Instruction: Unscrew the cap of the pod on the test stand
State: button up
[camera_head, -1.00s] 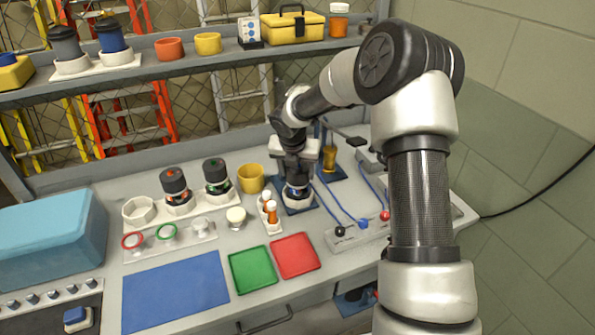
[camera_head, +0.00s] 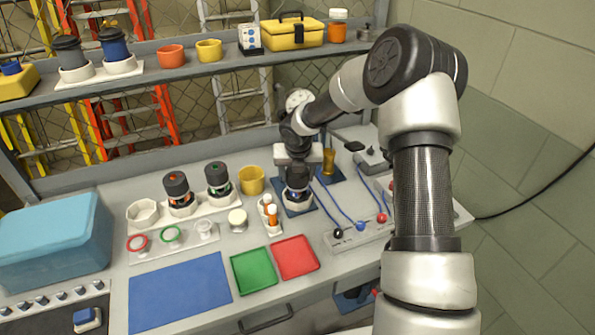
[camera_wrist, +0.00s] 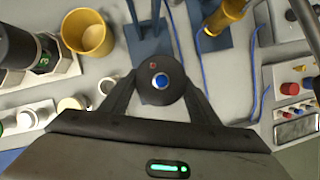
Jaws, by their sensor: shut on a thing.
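The pod (camera_head: 298,182) stands upright on the test stand, in a pale cup (camera_head: 297,204) over a dark blue base (camera_head: 309,206). Its dark round cap (camera_wrist: 150,97) shows from above in the wrist view, with a blue disc and a small red dot on top. My gripper (camera_head: 298,171) points down over the pod. In the wrist view my gripper (camera_wrist: 158,92) has one finger on each side of the cap, shut on it. The fingers and hand hide part of the pod, and its thread is not visible.
Two dark pods (camera_head: 177,187) (camera_head: 217,177) stand in a white rack to the left, near a yellow cup (camera_head: 252,180). Blue cables run right of the stand, near a yellow cylinder (camera_head: 328,163). Green (camera_head: 253,270) and red (camera_head: 296,256) trays lie in front.

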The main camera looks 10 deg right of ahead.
jog(key=shift+a+r+n+y+p, duration=0.15)
jog(key=shift+n+p, duration=0.25)
jog(key=shift+p, duration=0.2)
jog(key=shift+a+n+y+p, duration=0.15)
jog(key=shift+n+p, duration=0.25)
jog(key=shift+p, duration=0.2)
jog(key=shift+d+f+n, duration=0.2)
jog(key=shift+n, duration=0.3)
jog(key=shift+a+r+n+y, duration=0.1)
jog(key=shift+n+y, duration=0.5)
jog(key=shift+n, duration=0.2)
jog(key=shift+a, duration=0.1)
jog(key=o, duration=1.1)
jog(key=shift+c, duration=0.2)
